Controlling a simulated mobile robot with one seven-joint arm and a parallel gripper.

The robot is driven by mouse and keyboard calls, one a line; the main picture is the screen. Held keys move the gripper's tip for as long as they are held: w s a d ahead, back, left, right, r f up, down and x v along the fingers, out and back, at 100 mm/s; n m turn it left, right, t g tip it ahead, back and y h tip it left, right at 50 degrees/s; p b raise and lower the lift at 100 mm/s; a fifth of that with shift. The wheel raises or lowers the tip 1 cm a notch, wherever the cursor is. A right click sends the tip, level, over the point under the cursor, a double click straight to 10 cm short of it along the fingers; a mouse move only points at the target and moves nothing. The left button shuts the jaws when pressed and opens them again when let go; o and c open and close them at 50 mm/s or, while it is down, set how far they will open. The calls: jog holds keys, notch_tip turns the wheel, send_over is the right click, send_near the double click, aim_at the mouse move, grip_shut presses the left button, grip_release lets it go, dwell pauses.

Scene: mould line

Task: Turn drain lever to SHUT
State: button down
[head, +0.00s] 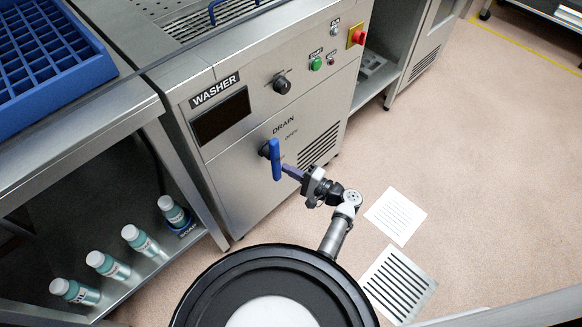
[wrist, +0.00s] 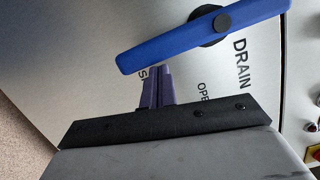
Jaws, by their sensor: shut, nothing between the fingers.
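The blue drain lever (head: 276,160) is on the washer front under the word DRAIN, its handle pointing down. In the wrist view the lever (wrist: 180,42) runs across the top from its dark pivot. The OPEN label (wrist: 203,92) shows clear of the handle; only an S of the other label (wrist: 143,74) shows, the rest hidden behind my fingers. My gripper (head: 288,170) is shut and empty, its purple fingers just right of the handle's lower half. In the wrist view the fingertips (wrist: 163,70) come up to the lever's edge; I cannot tell whether they touch.
The washer panel (head: 240,160) has a black knob (head: 282,85), green button (head: 316,63) and red emergency stop (head: 356,37) above the lever. Several bottles stand on the lower shelf at left. A floor grate (head: 398,284) and white sheet (head: 396,216) lie right of my arm. Floor at right is free.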

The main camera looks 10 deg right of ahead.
jog(key=shift+a, duration=0.1)
dwell(0.4)
jog(key=shift+r, duration=0.1)
notch_tip(320, 180, up, 20)
jog(key=p, duration=0.2)
dwell(0.7)
